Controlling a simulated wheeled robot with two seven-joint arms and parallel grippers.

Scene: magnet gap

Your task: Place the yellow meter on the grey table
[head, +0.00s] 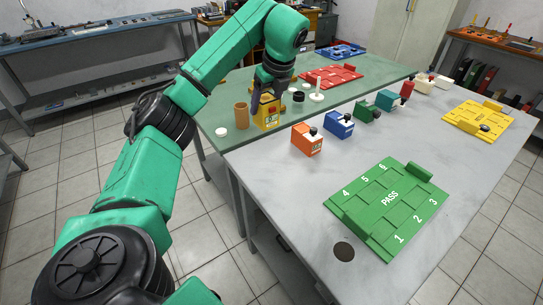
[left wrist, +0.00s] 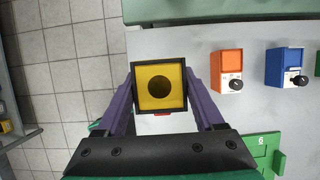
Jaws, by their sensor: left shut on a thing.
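The yellow meter (head: 269,117) shows in the head view in front of the green table and close to the grey table's back left corner. My left gripper (head: 264,98) is shut on its upper part. In the left wrist view my left gripper (left wrist: 160,95) has a purple finger on each side of the yellow meter (left wrist: 160,75), whose face has a black rim and a dark round centre. The grey table (head: 278,195) lies beneath, also in the left wrist view (left wrist: 215,40). The meter appears raised, near the table's left edge. My right gripper is not in view.
Orange (head: 307,140), blue (head: 339,125) and green (head: 367,110) meters stand in a row on the grey table. A green PASS board (head: 366,215) lies in front. A round hole (head: 344,251) is near the front edge. The left part of the grey table is bare.

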